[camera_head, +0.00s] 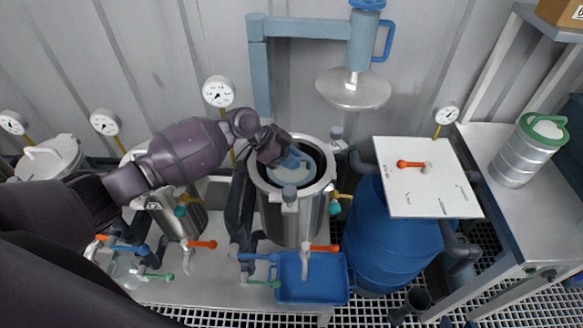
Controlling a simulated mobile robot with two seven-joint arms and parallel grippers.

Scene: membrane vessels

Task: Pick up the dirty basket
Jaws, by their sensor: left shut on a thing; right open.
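An open steel vessel (291,215) stands in the middle of the head view. A blue-grey basket (289,174) sits inside its mouth, below or about level with the rim; its lower part is hidden by the vessel wall. My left gripper (285,156) reaches in from the left over the rim and is shut on the upper part of the basket. The fingertips are small and partly hidden, so the exact grip is hard to see. My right gripper is not in view.
A round metal lid (353,90) hangs from a blue frame (260,70) behind the vessel. A blue barrel (395,240) with a white panel (425,178) stands to the right. A steel canister (527,155) is on the right bench. A blue tray (312,280) and coloured valves are in front.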

